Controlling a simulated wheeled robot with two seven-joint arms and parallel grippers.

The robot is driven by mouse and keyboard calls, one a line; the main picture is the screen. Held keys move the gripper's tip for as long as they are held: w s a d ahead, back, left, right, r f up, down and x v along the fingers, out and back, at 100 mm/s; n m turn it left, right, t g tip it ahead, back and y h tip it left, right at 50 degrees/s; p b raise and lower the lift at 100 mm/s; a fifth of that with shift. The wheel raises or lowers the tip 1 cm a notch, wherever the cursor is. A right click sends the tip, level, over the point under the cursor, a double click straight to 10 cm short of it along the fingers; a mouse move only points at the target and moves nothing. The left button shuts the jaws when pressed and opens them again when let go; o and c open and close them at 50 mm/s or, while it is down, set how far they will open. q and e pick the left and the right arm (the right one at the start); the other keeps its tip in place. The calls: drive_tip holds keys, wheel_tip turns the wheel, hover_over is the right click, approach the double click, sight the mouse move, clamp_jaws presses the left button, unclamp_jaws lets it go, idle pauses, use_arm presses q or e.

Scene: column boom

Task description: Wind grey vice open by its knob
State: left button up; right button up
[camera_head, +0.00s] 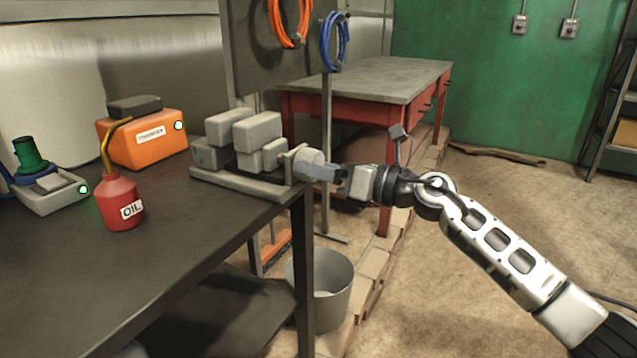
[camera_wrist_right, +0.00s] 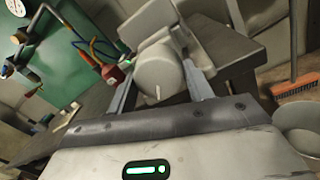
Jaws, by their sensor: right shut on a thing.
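The grey vice (camera_head: 257,131) sits on the right end of the dark workbench, its blocky jaws on a long flat base. Its round grey knob (camera_head: 304,156) faces right, past the bench edge. My right gripper (camera_head: 320,169) reaches in from the right and is shut on the knob. In the right wrist view, the two fingers lie on either side of the knob (camera_wrist_right: 158,82), which has a short white mark on its face. The vice body (camera_wrist_right: 165,25) stands behind it. I cannot tell how wide the vice jaws stand apart. My left gripper is out of view.
A red oil can (camera_head: 121,205), an orange box (camera_head: 150,140) and a small grey device (camera_head: 50,195) with a green top stand left on the workbench (camera_head: 180,240). A grey bucket (camera_head: 322,290) stands on the floor below. A red table (camera_head: 370,85) is behind.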

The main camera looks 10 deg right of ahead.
use_arm(q)
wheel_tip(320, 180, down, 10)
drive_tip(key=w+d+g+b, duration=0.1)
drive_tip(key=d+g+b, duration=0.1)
drive_tip(key=b, duration=0.3)
use_arm(e)
drive_tip(key=n, duration=0.5)
drive_tip(key=shift+f+n, duration=0.25)
drive_tip(key=shift+n, duration=0.15)
drive_tip(key=n+b, duration=0.4)
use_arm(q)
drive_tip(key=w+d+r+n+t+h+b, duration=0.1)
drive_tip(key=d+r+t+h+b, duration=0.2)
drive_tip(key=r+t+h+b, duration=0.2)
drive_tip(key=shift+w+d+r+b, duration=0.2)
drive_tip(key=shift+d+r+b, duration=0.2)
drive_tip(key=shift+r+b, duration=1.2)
use_arm(e)
drive_tip(key=shift+r+n+h+b, duration=0.15)
drive_tip(key=shift+n+h, duration=0.1)
drive_tip(key=shift+n, duration=2.45)
drive_tip(key=shift+r+n+h+b, duration=0.1)
drive_tip(key=shift+r+n+h, duration=0.15)
drive_tip(key=shift+n, duration=2.45)
drive_tip(key=shift+r+n+h+b, duration=0.15)
drive_tip(key=shift+n+h, duration=0.15)
drive_tip(key=shift+n, duration=2.4)
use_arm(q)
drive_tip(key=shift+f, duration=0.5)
